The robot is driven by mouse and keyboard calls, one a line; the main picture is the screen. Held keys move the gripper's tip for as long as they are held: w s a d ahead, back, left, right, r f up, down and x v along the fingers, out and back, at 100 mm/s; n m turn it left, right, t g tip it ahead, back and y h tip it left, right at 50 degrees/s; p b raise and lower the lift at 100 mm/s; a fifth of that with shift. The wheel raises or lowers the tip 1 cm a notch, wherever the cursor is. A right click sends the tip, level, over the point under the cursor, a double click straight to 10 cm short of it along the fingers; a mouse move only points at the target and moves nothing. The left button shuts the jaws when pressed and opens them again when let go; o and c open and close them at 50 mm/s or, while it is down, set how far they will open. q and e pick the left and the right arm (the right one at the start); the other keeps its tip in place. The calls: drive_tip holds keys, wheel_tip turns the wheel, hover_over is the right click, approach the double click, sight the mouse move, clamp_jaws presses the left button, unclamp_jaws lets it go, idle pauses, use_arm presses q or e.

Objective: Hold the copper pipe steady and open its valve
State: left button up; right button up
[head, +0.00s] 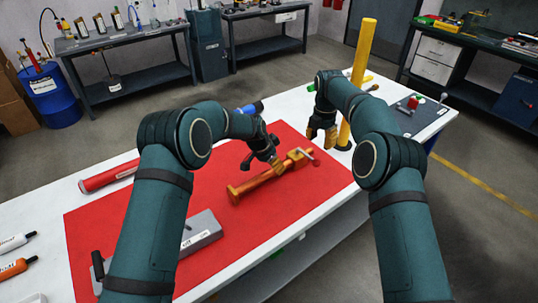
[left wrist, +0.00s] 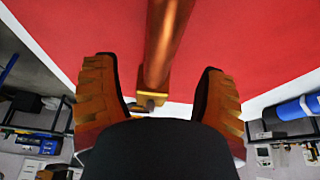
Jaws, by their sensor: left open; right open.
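The valve (head: 297,158) has a pale lever (head: 307,153) with a red end. My left gripper (head: 262,166) is open just above the pipe's middle. In the left wrist view the pipe (left wrist: 168,40) shows between the open fingers (left wrist: 160,92), apart from both; the palm hides part of it. My right gripper (head: 321,136) is open and empty, beyond the valve and left of the yellow post.
A yellow post (head: 360,75) stands on the white table (head: 40,210) close to my right gripper. A grey block with a black handle (head: 200,230) lies at front left, and a red cylinder (head: 108,176) at the left edge of the mat. A grey panel (head: 418,112) sits at the right end.

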use_arm(q)
drive_tip(key=x, duration=0.5)
drive_tip(key=shift+f, duration=0.35)
